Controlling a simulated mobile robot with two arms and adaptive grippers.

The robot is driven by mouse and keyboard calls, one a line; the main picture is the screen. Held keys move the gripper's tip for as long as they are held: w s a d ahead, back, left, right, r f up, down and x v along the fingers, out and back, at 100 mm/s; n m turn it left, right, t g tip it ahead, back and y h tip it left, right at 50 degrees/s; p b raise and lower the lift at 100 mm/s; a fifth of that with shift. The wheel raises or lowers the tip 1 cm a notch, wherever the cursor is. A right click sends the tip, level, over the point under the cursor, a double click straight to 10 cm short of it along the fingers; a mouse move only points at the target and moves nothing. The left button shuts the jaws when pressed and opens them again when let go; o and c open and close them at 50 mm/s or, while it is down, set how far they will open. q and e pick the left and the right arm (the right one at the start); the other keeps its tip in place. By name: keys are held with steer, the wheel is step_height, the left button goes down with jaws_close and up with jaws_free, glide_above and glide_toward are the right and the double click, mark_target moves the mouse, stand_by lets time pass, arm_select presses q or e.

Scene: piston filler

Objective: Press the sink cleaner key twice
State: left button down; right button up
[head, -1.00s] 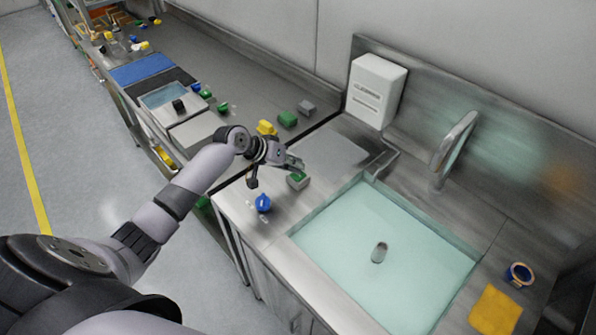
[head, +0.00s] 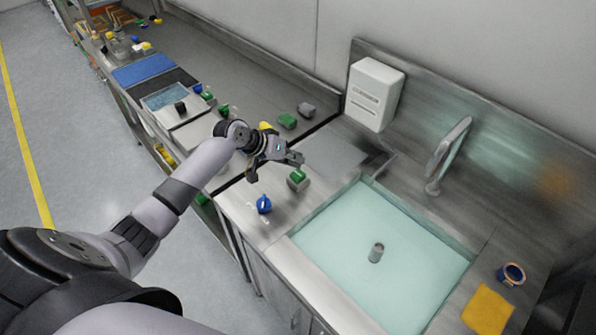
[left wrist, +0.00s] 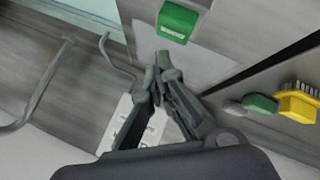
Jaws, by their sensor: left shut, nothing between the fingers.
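A green block-shaped key (head: 298,176) stands on the steel counter near the sink's upper left corner, which I take for the sink cleaner key. It also shows in the left wrist view (left wrist: 177,20), with a pale label on its side. My left gripper (head: 297,159) is just above and behind the key in the head view, apart from it. In the left wrist view its fingertips (left wrist: 160,64) meet with nothing between them, and the key lies beyond them. My right gripper is in neither view.
A water-filled sink (head: 330,208) with a tap (head: 450,150) lies to the right. A blue knob (head: 264,204) sits near the counter's front edge. A white dispenser (head: 374,94) is on the back wall.

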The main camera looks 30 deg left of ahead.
mark_target(296, 172)
arm_select(q)
step_height(296, 172, up, 4)
steer(key=p, duration=0.3)
steer(key=shift+r, duration=0.15)
stand_by(0.7)
stand_by(0.9)
steer(key=r+p, duration=0.1)
steer(key=p, duration=0.2)
steer(key=r+g+y+p, duration=0.1)
steer(key=r+p, duration=0.1)
steer(key=p, duration=0.1)
steer(key=shift+w+d+r, duration=0.1)
steer(key=shift+w+r, duration=0.1)
steer(key=shift+r, duration=0.1)
steer(key=shift+f, duration=0.1)
